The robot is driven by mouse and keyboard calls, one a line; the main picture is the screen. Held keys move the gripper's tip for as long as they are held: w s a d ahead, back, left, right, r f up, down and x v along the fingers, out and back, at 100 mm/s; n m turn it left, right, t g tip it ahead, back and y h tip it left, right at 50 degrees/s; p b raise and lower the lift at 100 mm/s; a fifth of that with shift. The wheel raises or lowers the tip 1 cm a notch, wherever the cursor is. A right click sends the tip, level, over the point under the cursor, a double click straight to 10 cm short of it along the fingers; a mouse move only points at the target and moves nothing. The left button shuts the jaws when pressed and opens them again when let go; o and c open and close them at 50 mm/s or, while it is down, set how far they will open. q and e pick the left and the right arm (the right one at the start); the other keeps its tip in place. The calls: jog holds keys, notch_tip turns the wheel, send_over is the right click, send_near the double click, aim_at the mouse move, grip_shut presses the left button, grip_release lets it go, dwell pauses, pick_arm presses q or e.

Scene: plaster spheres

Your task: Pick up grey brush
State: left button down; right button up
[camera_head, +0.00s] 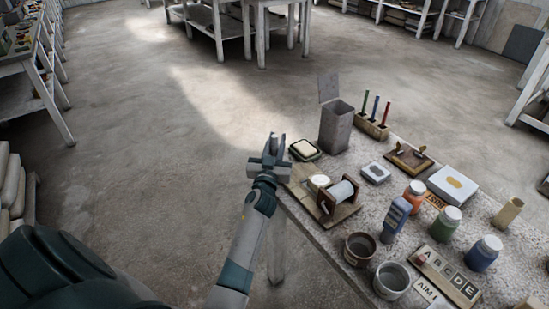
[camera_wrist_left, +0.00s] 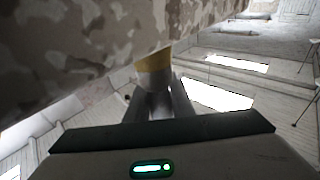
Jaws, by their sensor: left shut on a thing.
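My left gripper (camera_head: 275,146) is just off the left edge of the speckled table, beside the small dish with a pale block. In the left wrist view the gripper (camera_wrist_left: 155,105) is shut on a short thing with a yellowish band, which looks like the grey brush (camera_wrist_left: 153,66). Most of the brush is hidden by the fingers and cut off by the mottled surface above. In the head view I cannot make out the brush clearly at the fingertips. My right gripper is not in view.
The speckled table (camera_head: 325,243) is crowded: a tall grey bin (camera_head: 336,128), a wire spool (camera_head: 339,194), a brown pot (camera_head: 359,249), a grey pot (camera_head: 391,280) and paint jars (camera_head: 445,222). A mottled surface (camera_wrist_left: 80,40) fills the wrist view's upper left. Open floor lies left.

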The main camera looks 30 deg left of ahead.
pick_arm(q)
jog(key=shift+r, duration=0.2)
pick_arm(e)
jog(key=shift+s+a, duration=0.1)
